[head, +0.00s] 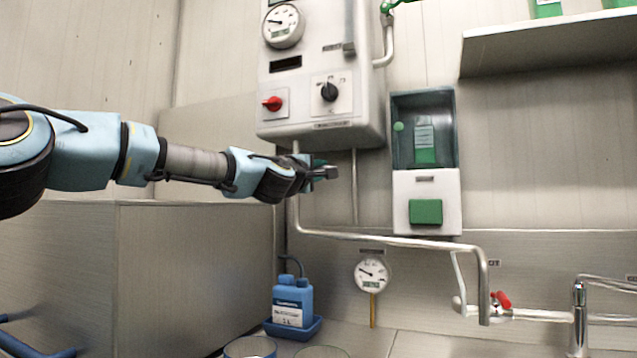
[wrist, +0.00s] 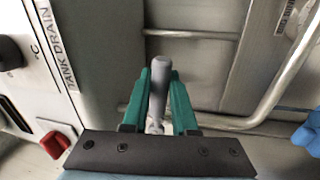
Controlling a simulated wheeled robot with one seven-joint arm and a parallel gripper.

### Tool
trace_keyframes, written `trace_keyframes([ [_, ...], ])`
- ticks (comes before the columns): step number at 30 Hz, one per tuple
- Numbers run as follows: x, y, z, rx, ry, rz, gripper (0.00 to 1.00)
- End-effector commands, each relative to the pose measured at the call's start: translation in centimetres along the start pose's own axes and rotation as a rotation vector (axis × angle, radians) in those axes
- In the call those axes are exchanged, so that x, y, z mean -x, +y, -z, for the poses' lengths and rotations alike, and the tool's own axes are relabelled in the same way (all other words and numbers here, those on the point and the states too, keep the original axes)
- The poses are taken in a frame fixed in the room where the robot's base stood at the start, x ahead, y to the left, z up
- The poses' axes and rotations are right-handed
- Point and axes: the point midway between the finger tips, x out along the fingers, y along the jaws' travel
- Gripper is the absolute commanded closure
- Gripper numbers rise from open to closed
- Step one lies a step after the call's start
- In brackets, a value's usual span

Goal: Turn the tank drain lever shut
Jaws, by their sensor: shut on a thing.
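The tank drain lever (wrist: 158,82) is a grey, rounded handle in the middle of the wrist view. It points up and away in that picture. The green fingers of my gripper (wrist: 160,92) stand on either side of it and are shut on it. A "TANK DRAIN" label (wrist: 62,48) is to its left. In the head view my gripper (head: 318,172) is just below the control box (head: 320,75). The lever is mostly hidden by the gripper there, and the valve body cannot be made out clearly.
A bent metal pipe (head: 380,238) runs below my gripper toward a red-handled valve (head: 501,300). A green-and-white dispenser (head: 427,190) hangs to the right. A blue bottle (head: 292,302) and a round gauge (head: 371,274) are below. A shelf (head: 550,42) juts out at upper right.

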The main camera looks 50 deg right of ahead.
Motion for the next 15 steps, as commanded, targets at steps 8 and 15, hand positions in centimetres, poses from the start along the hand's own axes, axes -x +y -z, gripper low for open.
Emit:
trace_keyframes([
  [8, -0.17, 0.82, 0.04, 0.08, 0.016, -0.001, 1.0],
  [15, -0.2, 0.99, 0.12, 0.098, 0.021, -0.001, 1.0],
])
